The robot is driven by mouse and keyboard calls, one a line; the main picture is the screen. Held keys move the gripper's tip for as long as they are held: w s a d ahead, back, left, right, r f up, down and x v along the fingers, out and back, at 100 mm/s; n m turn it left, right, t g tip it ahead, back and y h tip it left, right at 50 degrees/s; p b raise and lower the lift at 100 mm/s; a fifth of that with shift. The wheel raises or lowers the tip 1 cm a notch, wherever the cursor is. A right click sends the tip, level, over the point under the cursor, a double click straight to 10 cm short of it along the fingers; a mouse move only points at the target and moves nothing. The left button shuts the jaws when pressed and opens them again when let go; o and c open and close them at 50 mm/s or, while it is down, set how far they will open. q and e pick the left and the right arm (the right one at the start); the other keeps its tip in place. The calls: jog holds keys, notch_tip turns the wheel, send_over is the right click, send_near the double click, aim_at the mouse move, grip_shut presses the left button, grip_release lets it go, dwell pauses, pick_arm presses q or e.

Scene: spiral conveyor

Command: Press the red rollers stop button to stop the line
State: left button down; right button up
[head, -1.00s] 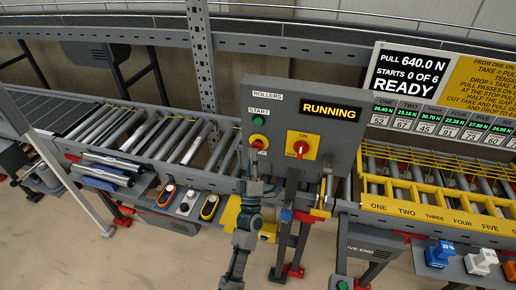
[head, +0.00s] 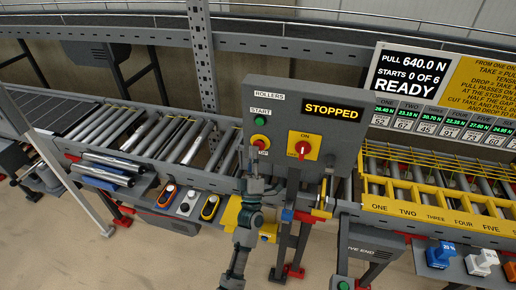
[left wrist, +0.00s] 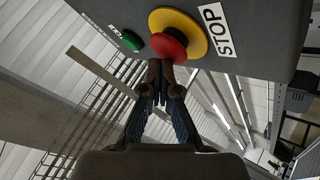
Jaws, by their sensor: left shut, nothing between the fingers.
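The grey control box (head: 345,150) stands in the middle of the head view. Its display (head: 332,111) reads STOPPED. The red rollers stop button (head: 260,143) sits below the green start button (head: 260,120). In the left wrist view the red stop button (left wrist: 169,45) has a yellow collar and a STOP label (left wrist: 216,32), with the green button (left wrist: 131,40) beside it. My left gripper (head: 256,181) is shut and empty, just below the stop button. In the left wrist view its fingertips (left wrist: 160,66) are at the button's lower edge; I cannot tell whether they touch. My right gripper is not in view.
A red-and-yellow ON switch (head: 303,146) is on the same box. A roller conveyor (head: 175,135) runs to the left, and a yellow slotted rack (head: 440,200) stands at the right. Handheld tools (head: 187,203) lie on a shelf below the rollers.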

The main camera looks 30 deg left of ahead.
pick_arm(q)
jog(key=shift+s+d+p, duration=0.4)
jog(key=shift+s+d, duration=0.25)
jog(key=shift+s, duration=0.1)
jog(key=s, duration=0.2)
jog(key=s+d+p, duration=0.1)
jog(key=s, duration=0.2)
jog(key=shift+w, duration=0.1)
dwell(0.3)
dwell(0.5)
